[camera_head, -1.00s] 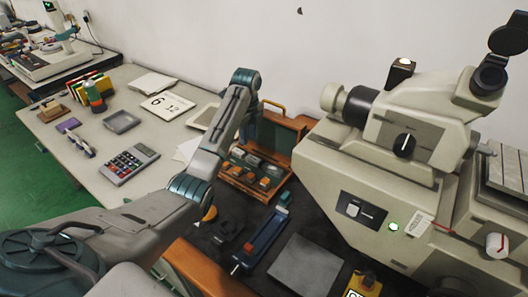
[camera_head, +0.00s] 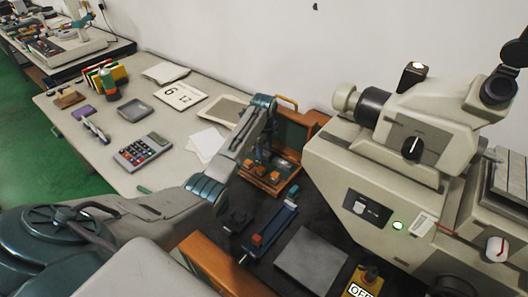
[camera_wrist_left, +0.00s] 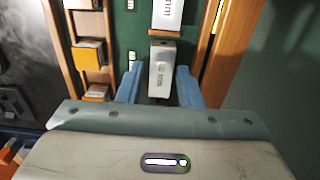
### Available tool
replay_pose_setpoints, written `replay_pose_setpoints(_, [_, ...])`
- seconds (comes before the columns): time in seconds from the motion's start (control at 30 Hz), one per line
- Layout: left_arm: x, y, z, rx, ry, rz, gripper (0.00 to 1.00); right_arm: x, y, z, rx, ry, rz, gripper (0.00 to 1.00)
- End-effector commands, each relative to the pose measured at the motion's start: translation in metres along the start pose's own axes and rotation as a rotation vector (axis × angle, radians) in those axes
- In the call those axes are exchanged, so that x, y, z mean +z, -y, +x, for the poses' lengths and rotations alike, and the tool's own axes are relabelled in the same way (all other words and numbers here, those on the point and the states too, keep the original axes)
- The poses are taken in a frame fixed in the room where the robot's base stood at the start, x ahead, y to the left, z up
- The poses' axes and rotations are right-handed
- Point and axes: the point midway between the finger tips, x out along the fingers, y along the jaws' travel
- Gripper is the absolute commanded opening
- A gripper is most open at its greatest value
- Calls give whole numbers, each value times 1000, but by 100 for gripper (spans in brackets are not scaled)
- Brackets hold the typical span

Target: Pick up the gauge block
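The wooden gauge block case (camera_head: 309,127) stands open beside the microscope-like instrument, its lid raised at the back. My left gripper (camera_wrist_left: 160,82) reaches down into it; in the head view my own wrist hides much of the inside. In the left wrist view a grey metal gauge block (camera_wrist_left: 161,76) with dark markings lies between my two blue fingers. The fingers are apart, with a gap at the left finger; the right finger is close to the block, and I cannot tell whether it touches. My right gripper is not in view.
A second marked block (camera_wrist_left: 167,14) lies just beyond, and wooden dividers flank the slot. The large beige instrument (camera_head: 385,180) stands close on the right. A blue fixture (camera_head: 270,232) and grey plate (camera_head: 312,260) lie in front. A calculator (camera_head: 143,151) is on the left table.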

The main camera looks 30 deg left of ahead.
Motion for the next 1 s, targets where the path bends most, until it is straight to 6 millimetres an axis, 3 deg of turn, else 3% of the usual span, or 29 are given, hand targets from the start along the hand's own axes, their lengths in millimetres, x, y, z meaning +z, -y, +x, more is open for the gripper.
replay_pose_setpoints(0.27, [0,0,5,-1,1,0,33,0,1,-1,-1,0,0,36])
replay_pose_setpoints(0.47, [0,0,5,-1,1,0,0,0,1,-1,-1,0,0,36])
replay_pose_setpoints(0.83, [1,1,2,-4,1,0,0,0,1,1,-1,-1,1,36])
replay_pose_setpoints(1.0, [1,1,-12,-5,2,0,0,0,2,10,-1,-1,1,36])
